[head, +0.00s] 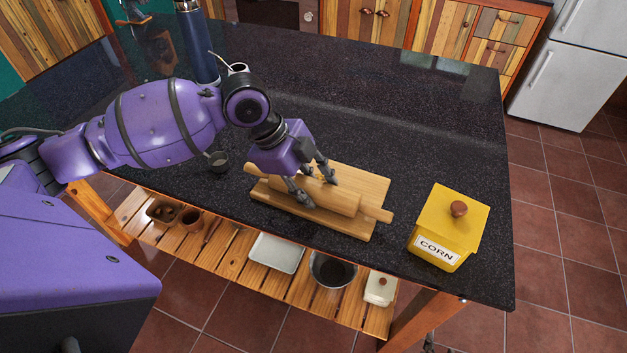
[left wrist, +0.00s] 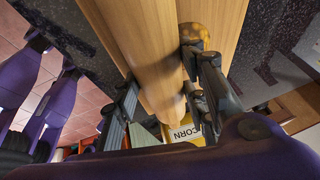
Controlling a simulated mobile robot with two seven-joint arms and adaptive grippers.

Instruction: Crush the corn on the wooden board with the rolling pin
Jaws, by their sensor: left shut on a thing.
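A wooden rolling pin (head: 340,200) lies across the wooden board (head: 362,178) on the dark counter. My left gripper (head: 321,192) is shut on the rolling pin, its fingers straddling the roller from above. The left wrist view shows the pin (left wrist: 140,45) between the fingers, with the board (left wrist: 222,20) beside it.
A yellow lidded box labelled CORN (head: 445,228) stands right of the board, near the counter's front edge. A small dark cup (head: 218,161) and a blue cylinder (head: 198,50) stand left and behind. The counter (head: 420,115) behind the board is clear.

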